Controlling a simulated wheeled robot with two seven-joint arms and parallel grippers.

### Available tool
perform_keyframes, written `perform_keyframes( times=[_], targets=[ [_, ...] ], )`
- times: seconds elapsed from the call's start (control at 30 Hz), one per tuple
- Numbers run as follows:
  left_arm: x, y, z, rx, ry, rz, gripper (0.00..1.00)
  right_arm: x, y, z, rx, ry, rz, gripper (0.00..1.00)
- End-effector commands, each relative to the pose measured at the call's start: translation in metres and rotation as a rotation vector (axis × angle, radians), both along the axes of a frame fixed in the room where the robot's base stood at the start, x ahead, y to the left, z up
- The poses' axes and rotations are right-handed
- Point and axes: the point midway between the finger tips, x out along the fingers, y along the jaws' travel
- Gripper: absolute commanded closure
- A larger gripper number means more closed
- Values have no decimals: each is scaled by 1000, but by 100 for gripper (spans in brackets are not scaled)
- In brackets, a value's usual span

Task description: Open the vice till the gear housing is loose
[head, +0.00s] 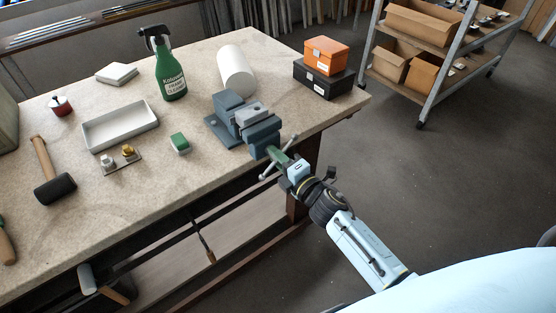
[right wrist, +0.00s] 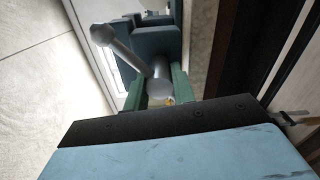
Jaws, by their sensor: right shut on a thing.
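The blue-grey vice (head: 264,134) stands at the table's front edge. A lighter grey block, which looks like the gear housing (head: 252,115), sits between its jaws; I cannot see any gap beside it. The vice handle (head: 267,171) is a thin grey bar crossing the screw end in front of the table edge. My right gripper (head: 279,157) is shut on the handle at the screw end. In the right wrist view, its green fingers (right wrist: 162,93) flank the round screw head, and the handle bar (right wrist: 123,51) slants up to the left. My left gripper is not in view.
A white cylinder (head: 236,70) and orange (head: 326,55) and black (head: 322,79) boxes stand behind the vice. Open floor lies right of the table.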

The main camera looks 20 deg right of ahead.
Motion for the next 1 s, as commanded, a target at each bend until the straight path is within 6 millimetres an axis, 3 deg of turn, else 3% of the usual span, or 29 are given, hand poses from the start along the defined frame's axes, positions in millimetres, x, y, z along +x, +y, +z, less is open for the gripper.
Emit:
perform_keyframes(
  times=[0.4,1.0],
  targets=[
    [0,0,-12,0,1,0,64,1,0,1,-249,-64,0,100],
    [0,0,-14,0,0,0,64,1,0,2,-309,-80,1,100]
  ],
)
